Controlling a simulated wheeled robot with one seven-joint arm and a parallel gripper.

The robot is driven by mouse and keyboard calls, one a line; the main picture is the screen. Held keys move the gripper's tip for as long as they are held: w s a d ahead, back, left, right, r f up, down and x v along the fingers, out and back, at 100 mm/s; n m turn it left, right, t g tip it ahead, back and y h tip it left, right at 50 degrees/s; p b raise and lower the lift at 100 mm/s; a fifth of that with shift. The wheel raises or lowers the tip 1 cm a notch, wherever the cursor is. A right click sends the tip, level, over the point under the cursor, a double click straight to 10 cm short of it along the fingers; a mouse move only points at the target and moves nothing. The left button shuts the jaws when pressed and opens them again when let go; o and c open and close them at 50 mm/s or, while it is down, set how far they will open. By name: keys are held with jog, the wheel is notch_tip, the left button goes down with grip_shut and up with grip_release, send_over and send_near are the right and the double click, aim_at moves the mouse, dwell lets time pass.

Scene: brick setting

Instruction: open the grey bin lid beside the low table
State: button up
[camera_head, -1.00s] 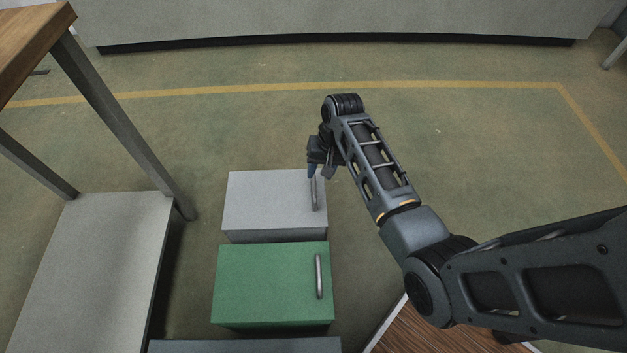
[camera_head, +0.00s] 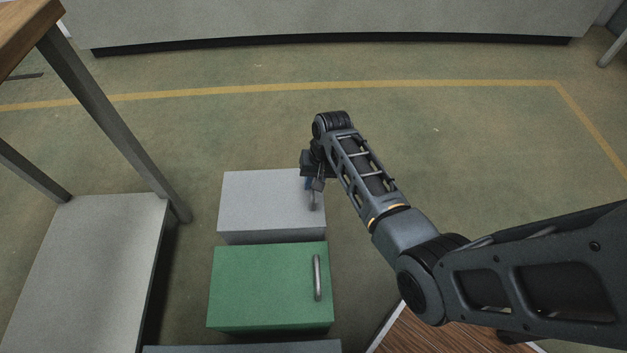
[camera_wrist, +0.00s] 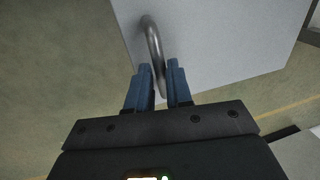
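The grey bin lid (camera_head: 262,198) tops a grey box on the floor, and it lies flat and closed. It also fills the upper part of the wrist view (camera_wrist: 220,40). Its curved metal handle (camera_head: 313,201) stands near the lid's right edge. In the wrist view the handle (camera_wrist: 152,38) runs down between the blue fingers. My gripper (camera_head: 312,184) is at the far end of this handle. Its fingers (camera_wrist: 160,82) sit close on both sides of the bar and look shut on it. The low grey table (camera_head: 95,265) stands to the left.
A green bin (camera_head: 262,288) with a similar handle stands just in front of the grey one. Another grey-blue top (camera_head: 240,349) shows at the bottom edge. A taller wooden table (camera_head: 25,28) stands at the upper left. The floor behind and to the right is clear.

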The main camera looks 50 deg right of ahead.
grip_shut()
jog(key=shift+r, duration=0.1)
